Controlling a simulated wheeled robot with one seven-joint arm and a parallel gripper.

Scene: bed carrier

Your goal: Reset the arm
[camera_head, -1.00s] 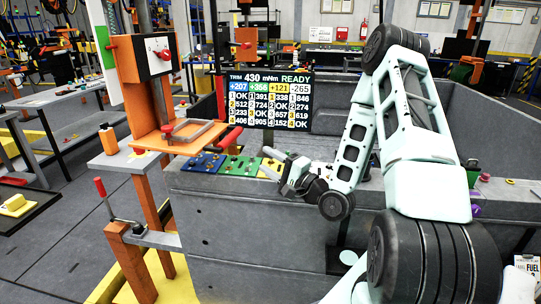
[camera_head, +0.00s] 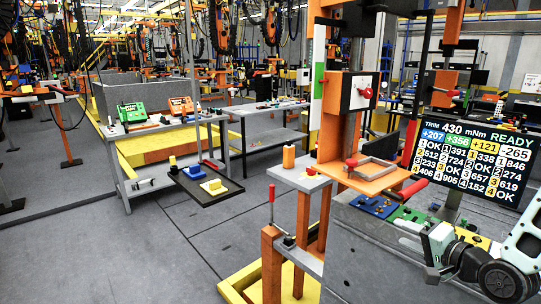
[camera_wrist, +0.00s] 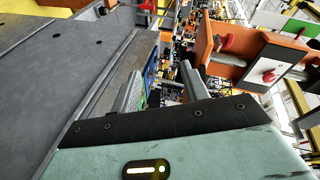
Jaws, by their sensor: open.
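My gripper (camera_head: 412,236) is at the right of the head view, at the end of my pale green arm (camera_head: 525,235). It points left, low beside the grey bench top with coloured plates. In the wrist view my gripper (camera_wrist: 163,86) shows two grey fingers apart, with nothing seen between them but background. The rest of my arm is cut off by the right edge of the head view.
A grey bench (camera_head: 365,255) with blue plates (camera_head: 374,206) and green plates (camera_head: 408,214) lies close to my gripper. An orange press stand (camera_head: 345,125) and a display (camera_head: 475,160) stand behind.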

